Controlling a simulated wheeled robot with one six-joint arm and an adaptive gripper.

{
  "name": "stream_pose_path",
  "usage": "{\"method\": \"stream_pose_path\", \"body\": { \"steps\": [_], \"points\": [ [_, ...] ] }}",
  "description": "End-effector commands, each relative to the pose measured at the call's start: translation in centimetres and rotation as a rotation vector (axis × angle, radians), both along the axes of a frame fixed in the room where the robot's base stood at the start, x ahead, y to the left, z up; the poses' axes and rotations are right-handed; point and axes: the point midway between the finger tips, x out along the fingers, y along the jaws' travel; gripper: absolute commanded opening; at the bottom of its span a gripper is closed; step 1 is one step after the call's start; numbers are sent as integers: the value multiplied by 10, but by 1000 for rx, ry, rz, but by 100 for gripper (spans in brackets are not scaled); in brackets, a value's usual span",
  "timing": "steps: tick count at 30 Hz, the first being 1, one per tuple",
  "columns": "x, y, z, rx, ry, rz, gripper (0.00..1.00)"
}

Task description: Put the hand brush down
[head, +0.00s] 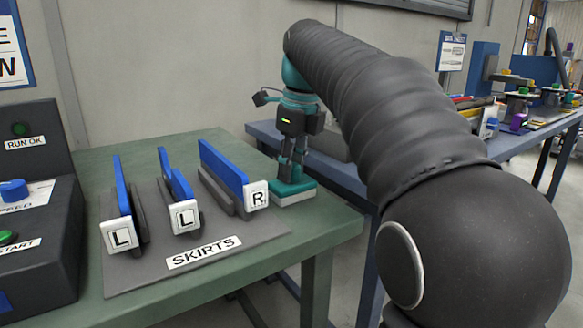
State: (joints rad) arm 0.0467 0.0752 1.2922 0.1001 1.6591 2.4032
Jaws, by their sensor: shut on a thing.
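My gripper (293,160) points straight down near the right end of the green table (205,299). Its fingers are shut on the hand brush (293,189), which has a teal top and a pale lower part. The brush is level, with the pale side down, over the table's back right corner, just right of the R skirt. I cannot tell whether its underside touches the tabletop. The fingertips partly cover the top of the brush.
A grey mat (130,279) labelled SKIRTS holds blue skirts in stands, two marked L and one marked R (257,194). A dark control box (38,220) stands at the left. A blue bench (345,172) with other items stands behind. Bare green tabletop lies in front of the brush.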

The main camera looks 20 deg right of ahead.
Motion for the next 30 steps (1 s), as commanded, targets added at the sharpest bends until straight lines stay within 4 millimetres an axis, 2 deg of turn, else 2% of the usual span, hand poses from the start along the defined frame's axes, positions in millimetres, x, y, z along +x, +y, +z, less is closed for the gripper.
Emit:
{"method": "stream_pose_path", "body": {
  "steps": [6, 7, 9, 10, 18, 22, 26, 30],
  "points": [
    [0, 0, -3, 1, 1, 0, 4],
    [0, 0, -3, 0, 1, 0, 35],
    [0, 0, -3, 0, 1, 0, 52],
    [0, 0, -3, 0, 1, 0, 57],
    [0, 0, -2, 0, 1, 0, 57],
    [0, 0, 4, 0, 0, 0, 57],
    [-2, -2, 22, 0, -1, 0, 57],
    [-5, -5, 50, 0, -1, 0, 57]
  ]
}}
